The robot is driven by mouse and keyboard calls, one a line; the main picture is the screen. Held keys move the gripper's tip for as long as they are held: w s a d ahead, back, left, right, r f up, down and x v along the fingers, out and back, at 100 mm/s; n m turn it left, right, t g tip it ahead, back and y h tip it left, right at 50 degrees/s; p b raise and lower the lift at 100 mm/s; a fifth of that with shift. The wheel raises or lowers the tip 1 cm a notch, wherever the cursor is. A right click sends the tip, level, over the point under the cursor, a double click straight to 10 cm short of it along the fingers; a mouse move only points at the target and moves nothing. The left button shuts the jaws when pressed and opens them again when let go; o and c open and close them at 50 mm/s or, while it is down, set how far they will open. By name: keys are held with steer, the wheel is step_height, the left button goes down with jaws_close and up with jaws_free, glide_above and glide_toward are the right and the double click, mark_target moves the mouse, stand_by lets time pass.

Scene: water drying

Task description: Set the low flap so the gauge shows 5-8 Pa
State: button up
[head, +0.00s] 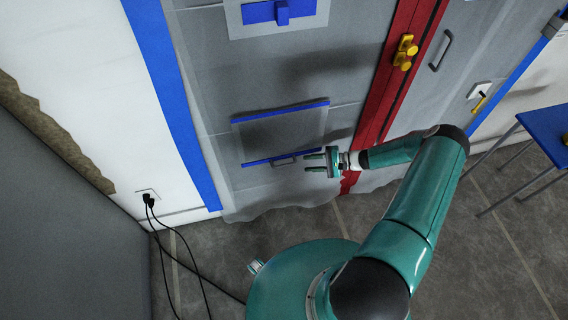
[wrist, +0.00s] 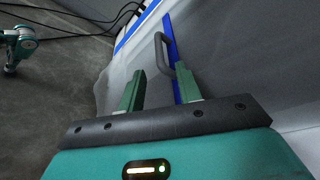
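The low flap (head: 282,132) is a grey panel on the plastic sheet wall, with blue strips along its top and bottom edges. A small grey handle (head: 284,161) sits at its bottom edge. My gripper (head: 308,163) is just right of the handle, its fingers pointing left towards it. In the wrist view my gripper (wrist: 160,75) is open with nothing held. The handle (wrist: 159,50) shows just ahead of the fingertips, closer to the right finger; whether they touch I cannot tell. No readable gauge shows in either view.
A red zipper strip (head: 398,70) with a yellow clasp (head: 404,52) runs right of the flap. A blue-covered upper flap (head: 282,12) is above. Black cables (head: 153,225) hang from a wall socket at left. A blue table (head: 548,130) stands at right.

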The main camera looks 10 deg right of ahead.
mark_target(285, 165)
steer(key=x, duration=1)
steer(key=shift+a, duration=0.15)
jaws_close()
